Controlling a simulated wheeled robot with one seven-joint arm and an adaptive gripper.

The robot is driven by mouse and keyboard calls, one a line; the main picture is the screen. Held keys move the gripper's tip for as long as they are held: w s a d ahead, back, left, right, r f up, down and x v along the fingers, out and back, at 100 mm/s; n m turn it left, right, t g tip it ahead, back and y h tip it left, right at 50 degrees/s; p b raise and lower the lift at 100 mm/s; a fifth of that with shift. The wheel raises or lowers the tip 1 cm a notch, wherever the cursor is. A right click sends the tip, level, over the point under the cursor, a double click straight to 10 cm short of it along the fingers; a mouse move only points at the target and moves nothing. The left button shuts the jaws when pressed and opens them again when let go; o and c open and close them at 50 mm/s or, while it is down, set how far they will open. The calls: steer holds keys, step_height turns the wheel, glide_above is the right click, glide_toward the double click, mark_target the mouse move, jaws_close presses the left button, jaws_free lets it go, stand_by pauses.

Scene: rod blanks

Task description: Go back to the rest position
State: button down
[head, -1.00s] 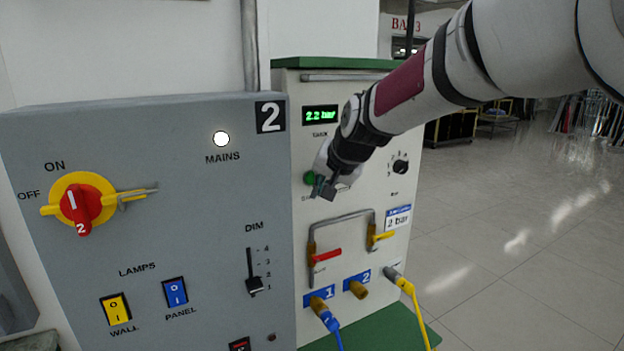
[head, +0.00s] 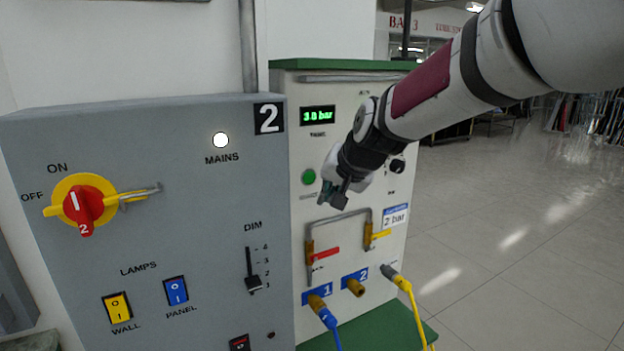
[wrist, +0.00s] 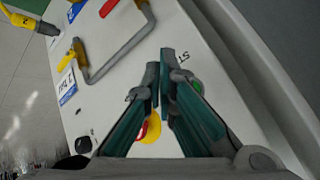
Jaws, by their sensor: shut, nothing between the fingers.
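My gripper (head: 336,197) is in front of the white panel (head: 345,110), just right of the green button (head: 309,177), and apart from it. Its fingers are together with nothing held; they also show close together in the wrist view (wrist: 164,72). The panel's green display (head: 318,116) reads about 3 bar; the digit after the point is hard to read. My arm covers part of the panel's right side.
A grey pipe loop with a red lever (head: 326,253) and a yellow lever (head: 378,234) lies below my gripper. Blue (head: 328,319) and yellow (head: 407,289) hoses hang lower. A grey switch cabinet (head: 150,230) stands left. Open floor lies right.

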steer(key=s+d+r+n+h, duration=0.1)
steer(key=s+d+r+h, duration=0.15)
steer(key=s+d, duration=1.2)
steer(key=s+d+f+g+h, duration=0.1)
steer(key=s+d+f, duration=0.1)
steer(key=s, duration=0.7)
steer(key=s+d+f+g+b, duration=0.1)
steer(key=s+d, duration=0.3)
steer(key=s, duration=0.6)
steer(key=shift+d+f+n+h, duration=0.35)
steer(key=shift+d+f+n, duration=0.05)
steer(key=shift+f, duration=0.25)
